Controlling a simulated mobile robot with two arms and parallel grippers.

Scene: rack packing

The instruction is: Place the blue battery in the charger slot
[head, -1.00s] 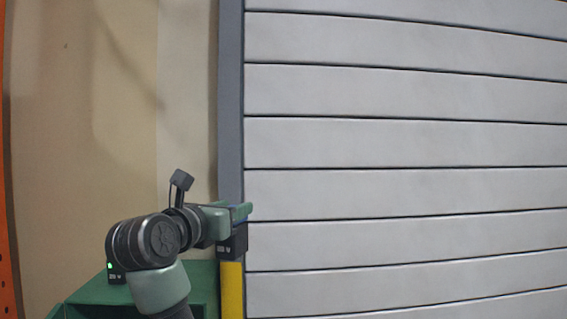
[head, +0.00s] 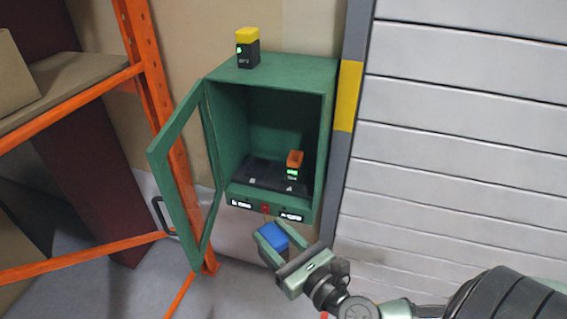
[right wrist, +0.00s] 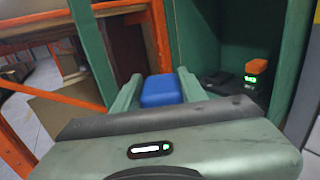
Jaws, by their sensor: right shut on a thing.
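The blue battery (head: 273,236) is between the fingers of my right gripper (head: 279,247), which is shut on it. Only its blue top shows clearly, also in the right wrist view (right wrist: 161,90); its lower part is hidden. The gripper is in front of and below the green charger cabinet (head: 325,90), outside its opening. Inside, an orange-topped battery (head: 294,160) stands upright at the right of the dark charger base (head: 262,176), with a green light. The left part of the base looks empty. My left gripper is not in view.
The cabinet's framed door (head: 164,160) stands open to the left. A yellow-topped battery (head: 247,48) stands on the cabinet roof. An orange rack (head: 148,75) is at the left, a slatted wall (head: 460,130) at the right. The cabinet opening is clear in front.

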